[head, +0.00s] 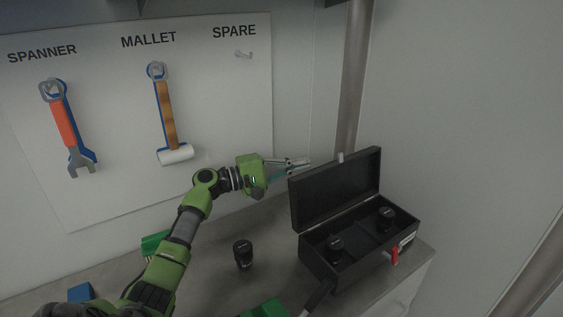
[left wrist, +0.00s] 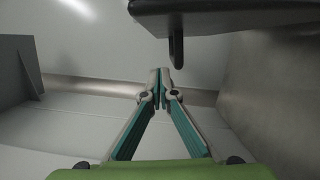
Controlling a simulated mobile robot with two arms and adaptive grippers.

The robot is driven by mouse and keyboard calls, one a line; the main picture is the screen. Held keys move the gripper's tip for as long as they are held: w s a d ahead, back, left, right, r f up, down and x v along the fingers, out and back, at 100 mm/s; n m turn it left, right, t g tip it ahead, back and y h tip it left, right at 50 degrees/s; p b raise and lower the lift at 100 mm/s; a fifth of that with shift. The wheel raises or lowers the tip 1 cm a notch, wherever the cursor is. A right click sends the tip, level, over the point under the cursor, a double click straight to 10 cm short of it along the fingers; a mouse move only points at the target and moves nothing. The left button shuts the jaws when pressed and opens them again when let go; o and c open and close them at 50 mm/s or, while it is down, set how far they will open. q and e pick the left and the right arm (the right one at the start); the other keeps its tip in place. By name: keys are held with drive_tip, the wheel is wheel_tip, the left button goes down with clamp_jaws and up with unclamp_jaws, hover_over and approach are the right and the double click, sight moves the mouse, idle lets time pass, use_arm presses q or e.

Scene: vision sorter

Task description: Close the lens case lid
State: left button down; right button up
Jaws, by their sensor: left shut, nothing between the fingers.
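The black lens case (head: 350,262) stands on the bench at the right in the head view. Its lid (head: 338,187) is open and stands up at the back. Two black lenses (head: 335,248) sit inside, one at each end. My left gripper (head: 303,162) is shut and empty, level with the lid's top left corner and beside it. In the left wrist view the shut fingertips (left wrist: 160,74) point ahead, with a dark edge with a hanging tab (left wrist: 176,50) above and to the right of them. I cannot tell whether they touch the lid. My right gripper does not show.
A loose black lens (head: 243,254) stands on the bench (head: 215,264) left of the case. A blue block (head: 81,292) and green parts lie near the front. A spanner (head: 67,130) and a mallet (head: 166,112) hang on the wall board. A pole (head: 351,80) rises behind the case.

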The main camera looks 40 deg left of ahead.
sight(333, 179)
use_arm(q)
drive_tip(key=d, duration=0.1)
drive_tip(key=s+d+p, duration=0.1)
drive_tip(key=d+p, duration=0.1)
drive_tip(key=shift+s+d+r, duration=0.3)
drive_tip(key=shift+d+r, duration=0.1)
